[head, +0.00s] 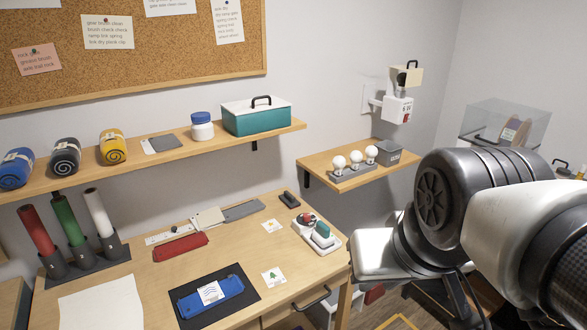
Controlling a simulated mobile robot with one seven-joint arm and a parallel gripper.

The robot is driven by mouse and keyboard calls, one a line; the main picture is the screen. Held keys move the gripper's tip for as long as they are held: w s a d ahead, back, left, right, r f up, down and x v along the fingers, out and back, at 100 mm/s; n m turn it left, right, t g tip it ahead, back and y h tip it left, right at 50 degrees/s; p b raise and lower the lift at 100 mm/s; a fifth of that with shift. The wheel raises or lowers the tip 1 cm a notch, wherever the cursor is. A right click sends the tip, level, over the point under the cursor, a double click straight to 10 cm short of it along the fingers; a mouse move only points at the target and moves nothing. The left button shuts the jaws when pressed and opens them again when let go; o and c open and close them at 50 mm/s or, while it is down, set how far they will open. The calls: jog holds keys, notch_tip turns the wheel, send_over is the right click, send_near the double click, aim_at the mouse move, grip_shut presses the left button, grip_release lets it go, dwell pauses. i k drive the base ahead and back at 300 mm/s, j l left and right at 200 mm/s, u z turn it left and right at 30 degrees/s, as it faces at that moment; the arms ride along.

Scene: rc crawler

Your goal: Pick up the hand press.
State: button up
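I cannot tell for certain which thing is the hand press. A blue device (211,297) with a pale patterned label lies on a black mat (186,313) at the table's front. A long red piece (180,246) lies behind it. My arm fills the right side of the view, right of the table. My gripper's fingers do not show.
The wooden table (255,247) also holds picture cards, a white sheet (100,304) and colored rolls in a rack at left. A shelf (270,136) above carries rolled cloths, a jar and a teal box (256,118). A smaller shelf (322,162) holds bulbs.

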aim_at(321, 237)
jog(key=u, duration=1.05)
jog(key=i+l, duration=0.1)
jog(key=i, duration=0.65)
